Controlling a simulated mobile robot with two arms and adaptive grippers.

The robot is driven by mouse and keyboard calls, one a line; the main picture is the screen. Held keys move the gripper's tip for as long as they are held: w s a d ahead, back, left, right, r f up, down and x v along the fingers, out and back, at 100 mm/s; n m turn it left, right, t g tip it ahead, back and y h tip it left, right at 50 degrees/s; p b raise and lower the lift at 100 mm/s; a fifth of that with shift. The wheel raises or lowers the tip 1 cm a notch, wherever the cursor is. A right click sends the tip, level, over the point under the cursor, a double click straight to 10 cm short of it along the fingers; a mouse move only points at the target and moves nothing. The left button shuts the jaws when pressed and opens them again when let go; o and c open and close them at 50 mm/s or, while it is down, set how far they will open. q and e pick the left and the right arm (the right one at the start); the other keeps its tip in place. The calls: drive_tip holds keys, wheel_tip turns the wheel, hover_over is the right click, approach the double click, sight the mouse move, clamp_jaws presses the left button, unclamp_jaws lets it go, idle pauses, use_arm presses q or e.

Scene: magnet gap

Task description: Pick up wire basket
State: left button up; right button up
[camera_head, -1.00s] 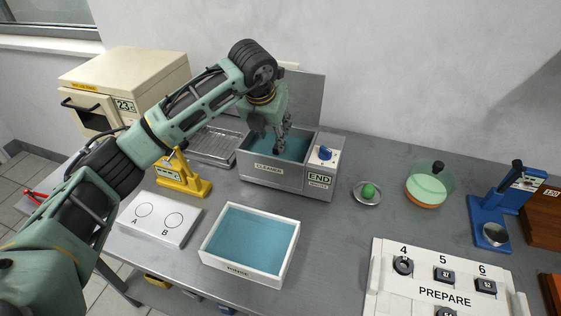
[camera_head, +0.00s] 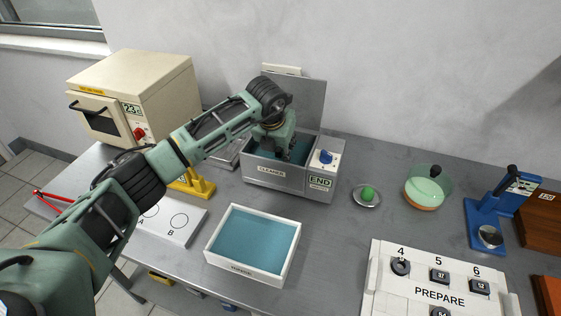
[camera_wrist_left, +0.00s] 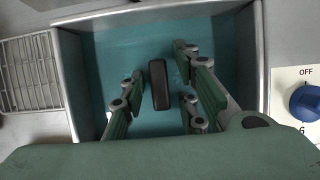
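The grey cleaner tank (camera_head: 268,174), marked CLEANER and END, holds blue-green liquid. My left gripper (camera_head: 290,156) points down into it. In the left wrist view, the left gripper's fingers (camera_wrist_left: 160,92) are open on either side of a dark, elongated block (camera_wrist_left: 159,86), with a gap on both sides. The block may be the handle of the wire basket. I cannot make out the basket's mesh in the liquid, and in the head view my arm and the tank's front wall hide that spot. My right gripper is not in view.
The white rinse tray (camera_head: 252,273) stands in front of the tank. A blue knob (camera_head: 326,157) sits on the tank's right side. A wire rack (camera_wrist_left: 27,73) lies left of it. A dish with a green ball (camera_head: 368,192) stands to the right.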

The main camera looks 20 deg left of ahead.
use_arm(q)
clamp_jaws()
drive_tip(key=shift+w+r, duration=0.1)
drive_tip(key=shift+r, duration=0.05)
idle(0.4)
